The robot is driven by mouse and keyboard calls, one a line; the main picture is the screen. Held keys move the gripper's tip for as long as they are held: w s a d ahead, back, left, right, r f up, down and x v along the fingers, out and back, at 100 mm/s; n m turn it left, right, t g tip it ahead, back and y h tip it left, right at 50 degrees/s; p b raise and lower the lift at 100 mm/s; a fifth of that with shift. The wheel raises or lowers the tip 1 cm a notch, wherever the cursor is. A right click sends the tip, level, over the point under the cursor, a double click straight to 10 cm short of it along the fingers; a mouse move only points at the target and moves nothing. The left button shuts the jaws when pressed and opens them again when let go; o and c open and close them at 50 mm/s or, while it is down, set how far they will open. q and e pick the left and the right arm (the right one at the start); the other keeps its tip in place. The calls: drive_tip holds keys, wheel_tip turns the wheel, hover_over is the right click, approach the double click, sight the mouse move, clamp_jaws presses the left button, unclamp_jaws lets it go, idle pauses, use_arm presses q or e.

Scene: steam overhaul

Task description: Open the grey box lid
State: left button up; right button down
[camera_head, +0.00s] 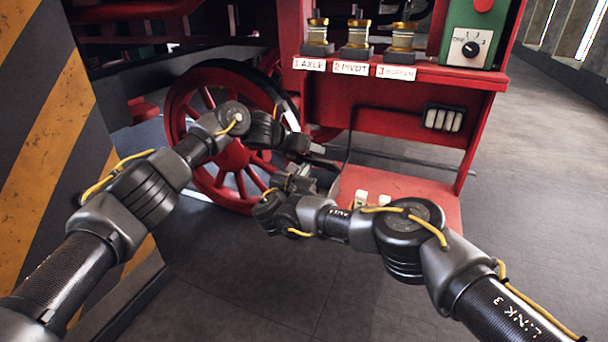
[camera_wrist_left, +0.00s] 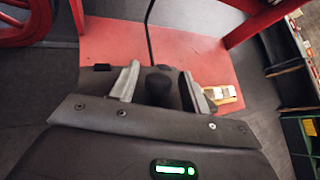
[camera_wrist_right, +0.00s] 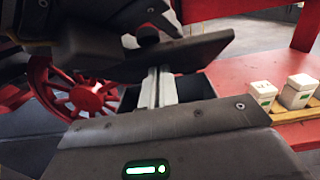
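The grey box lid (camera_wrist_right: 200,52) shows in the right wrist view as a dark slab, tilted above the grey box (camera_wrist_right: 192,88), with a dark gap beneath it. Its black knob (camera_wrist_left: 158,84) stands between the fingers of my left gripper (camera_wrist_left: 158,88) in the left wrist view. Those fingers are apart, with a small gap on either side of the knob. In the head view my left gripper (camera_head: 312,150) is above the box. My right gripper (camera_wrist_right: 160,86) is shut, its fingers together, just in front of the lid's lower side. Whether it touches the lid is unclear. The arms largely hide the box in the head view.
The box stands at the red lower shelf (camera_head: 415,190), with small white containers (camera_wrist_right: 298,92) to its right. A red spoked wheel (camera_head: 215,125) is at the left. Above are the red bench (camera_head: 430,75) with brass-topped oilers (camera_head: 358,35) and a green dial panel (camera_head: 468,45).

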use_arm(q)
drive_tip(key=shift+s+a+f, duration=0.15)
drive_tip(key=shift+a+f, duration=0.05)
drive_tip(key=shift+f, duration=0.3)
drive_tip(key=v, duration=1.2)
drive_tip(key=shift+r, duration=0.45)
